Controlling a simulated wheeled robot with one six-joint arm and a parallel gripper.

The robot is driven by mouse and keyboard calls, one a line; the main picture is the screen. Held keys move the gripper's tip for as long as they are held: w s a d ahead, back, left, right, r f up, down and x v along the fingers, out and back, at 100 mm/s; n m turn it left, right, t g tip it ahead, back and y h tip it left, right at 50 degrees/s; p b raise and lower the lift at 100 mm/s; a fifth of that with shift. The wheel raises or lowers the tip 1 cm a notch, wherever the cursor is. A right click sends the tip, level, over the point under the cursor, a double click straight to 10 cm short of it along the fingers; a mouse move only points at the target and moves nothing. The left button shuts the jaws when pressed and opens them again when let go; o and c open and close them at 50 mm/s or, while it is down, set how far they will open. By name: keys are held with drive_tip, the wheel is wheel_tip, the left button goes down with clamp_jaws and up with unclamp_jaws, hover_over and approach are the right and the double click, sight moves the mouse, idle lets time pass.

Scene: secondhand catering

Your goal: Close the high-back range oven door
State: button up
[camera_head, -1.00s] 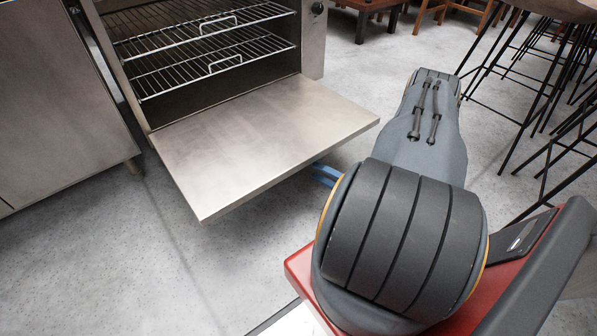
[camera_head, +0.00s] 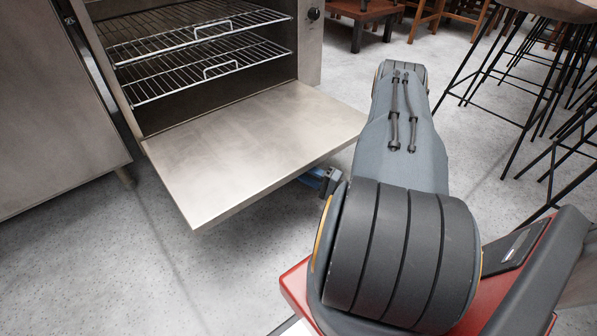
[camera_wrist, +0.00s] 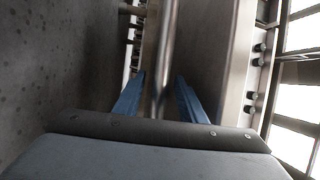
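The oven door (camera_head: 250,150) is a flat steel panel, folded down and lying about level in front of the open oven (camera_head: 215,50). My gripper (camera_head: 314,180) is low beside the door's front edge, partly hidden beneath it in the head view. In the wrist view, the two blue fingers of my gripper (camera_wrist: 159,92) stand apart. A metal bar (camera_wrist: 166,60), which looks like the door handle, runs between them, with gaps visible on both sides. The steel panel (camera_wrist: 205,45) beside it appears to be the door's outer face.
Wire racks (camera_head: 205,75) sit inside the oven. A steel cabinet (camera_head: 55,110) stands to its left. Black-legged stools (camera_head: 520,90) stand at the right and wooden furniture (camera_head: 365,15) at the back. The floor (camera_head: 120,270) in front of the door is clear.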

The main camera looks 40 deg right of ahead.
clamp_jaws()
drive_tip(key=shift+r, duration=0.1)
